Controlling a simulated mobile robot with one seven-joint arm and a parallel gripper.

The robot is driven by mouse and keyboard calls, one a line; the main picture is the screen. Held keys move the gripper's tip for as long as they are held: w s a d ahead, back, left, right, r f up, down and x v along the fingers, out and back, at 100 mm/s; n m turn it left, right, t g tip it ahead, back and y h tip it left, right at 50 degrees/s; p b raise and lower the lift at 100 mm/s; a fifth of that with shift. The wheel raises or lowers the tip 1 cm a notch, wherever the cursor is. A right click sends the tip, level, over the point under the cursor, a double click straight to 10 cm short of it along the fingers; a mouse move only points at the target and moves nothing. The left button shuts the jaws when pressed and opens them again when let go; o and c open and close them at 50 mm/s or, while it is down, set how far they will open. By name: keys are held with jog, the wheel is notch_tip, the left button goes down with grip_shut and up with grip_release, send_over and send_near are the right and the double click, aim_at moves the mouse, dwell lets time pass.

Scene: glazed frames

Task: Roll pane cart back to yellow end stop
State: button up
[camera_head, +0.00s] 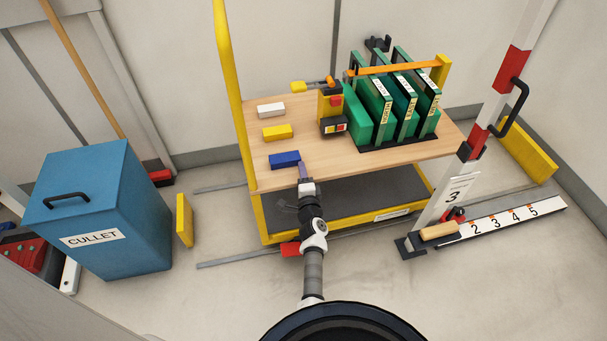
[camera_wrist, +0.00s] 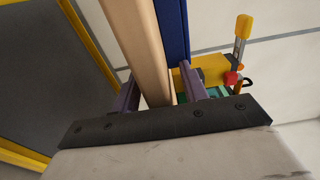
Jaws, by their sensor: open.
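The pane cart (camera_head: 375,170) has a wooden top, a yellow frame and a grey lower deck (camera_head: 345,195). Green panes (camera_head: 375,105) stand in a rack on its right half, under an orange bar. A yellow upright (camera_head: 228,75) rises at its left end. My gripper (camera_head: 303,172) is at the top's near edge, beside the blue block (camera_head: 285,159). In the wrist view, its purple jaws (camera_wrist: 158,92) are open on either side of the tan board edge (camera_wrist: 143,50); contact cannot be told. Yellow stops show at left (camera_head: 184,220) and right (camera_head: 527,152), both apart from the cart.
Floor rails (camera_head: 225,260) run left to right by the cart. A blue CULLET bin (camera_head: 105,205) stands left. White (camera_head: 271,110) and yellow (camera_head: 277,132) blocks lie on the cart top.

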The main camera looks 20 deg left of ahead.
jog(key=shift+c, duration=0.2)
grip_shut()
dwell(1.3)
